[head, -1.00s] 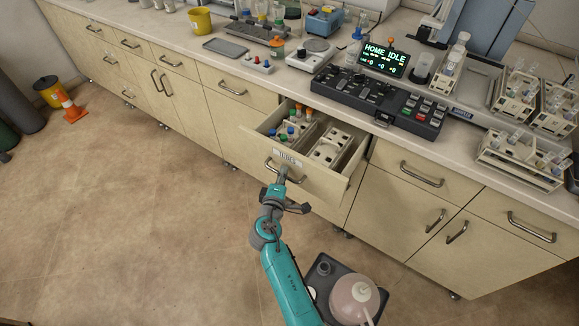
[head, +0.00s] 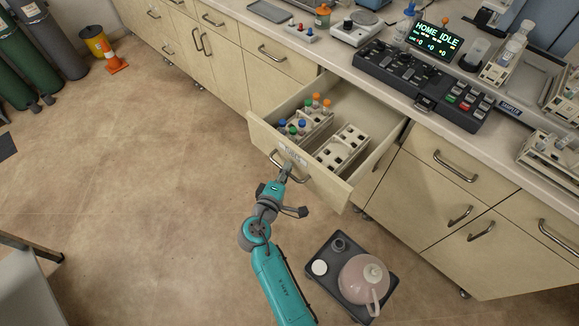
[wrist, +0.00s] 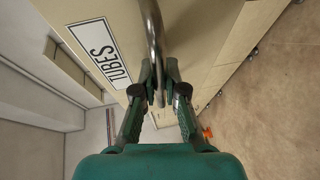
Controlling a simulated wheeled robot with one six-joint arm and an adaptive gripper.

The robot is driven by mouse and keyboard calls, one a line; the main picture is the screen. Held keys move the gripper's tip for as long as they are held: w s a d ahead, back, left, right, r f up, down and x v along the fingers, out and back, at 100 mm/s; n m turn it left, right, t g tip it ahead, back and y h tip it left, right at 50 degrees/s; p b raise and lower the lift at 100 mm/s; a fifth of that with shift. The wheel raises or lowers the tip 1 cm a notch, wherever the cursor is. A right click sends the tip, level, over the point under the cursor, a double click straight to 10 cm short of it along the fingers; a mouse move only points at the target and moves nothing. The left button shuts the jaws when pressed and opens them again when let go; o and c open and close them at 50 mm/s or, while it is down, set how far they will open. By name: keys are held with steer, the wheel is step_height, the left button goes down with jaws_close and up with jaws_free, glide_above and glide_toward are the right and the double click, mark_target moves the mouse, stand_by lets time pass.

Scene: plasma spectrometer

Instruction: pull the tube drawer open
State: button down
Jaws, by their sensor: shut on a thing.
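The tube drawer (head: 262,131) stands well out from the cabinet front. Its front carries a white TUBES label (wrist: 97,52) and a bar handle (head: 290,172). My gripper (head: 286,172) is at the handle; in the wrist view my gripper (wrist: 160,92) has its two fingers closed around the handle bar (wrist: 153,40). Inside the drawer, a pale rack (head: 312,127) holds several tubes with blue, green and orange caps. Beside it to the right is another pale rack (head: 341,148) with empty-looking holes.
A black control panel (head: 420,85) and a display reading HOME IDLE (head: 436,40) stand on the worktop above. A dark tray with a pink jug (head: 364,280) is on the right of my arm. Gas cylinders (head: 40,60) and an orange cone (head: 112,60) stand far left.

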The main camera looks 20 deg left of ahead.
stand_by(0.3)
steer(key=c, duration=1.2)
jaws_free()
steer(key=s+r, duration=0.2)
steer(key=s, duration=1)
steer(key=shift+d, duration=0.3)
steer(key=shift+w, duration=0.1)
